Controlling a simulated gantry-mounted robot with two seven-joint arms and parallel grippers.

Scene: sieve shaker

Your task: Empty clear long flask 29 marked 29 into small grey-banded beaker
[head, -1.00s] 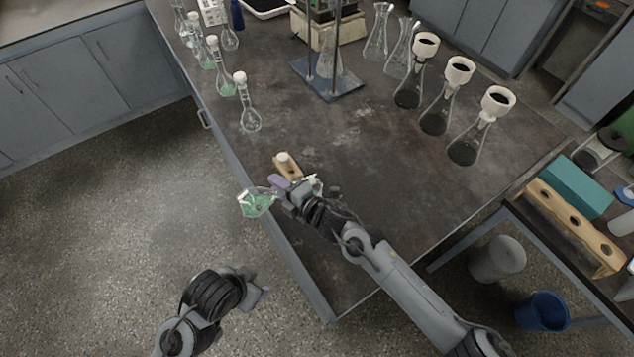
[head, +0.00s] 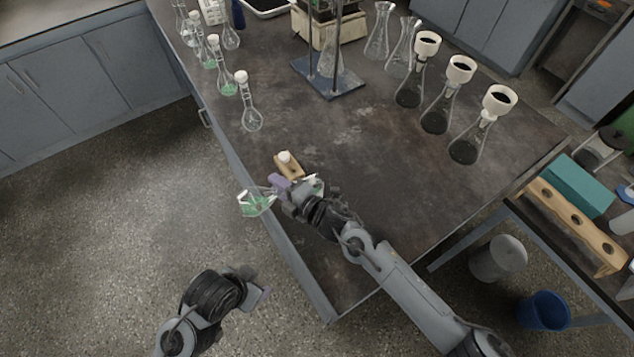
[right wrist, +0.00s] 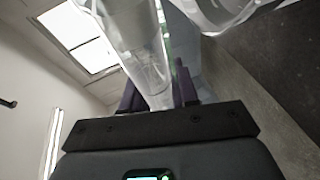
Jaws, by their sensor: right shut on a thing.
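My right gripper (head: 283,188) is shut on a clear glass flask (head: 256,203) with pale green liquid in its body. The flask is tilted and shows in front of the table's left edge, against the floor. In the right wrist view its clear neck (right wrist: 148,65) runs between the purple fingers. I cannot read a mark on it. A small pale piece (head: 316,184) shows behind the gripper, mostly hidden; I cannot tell if it is the grey-banded beaker. My left gripper (head: 262,290) is over the floor, away from the table; its jaws are unclear.
A wooden block with a white stopper (head: 284,158) lies just beyond the right gripper. A stoppered flask (head: 250,115) stands near the left edge, with several more behind. Dark-filled flasks with white funnels (head: 436,115) stand at right.

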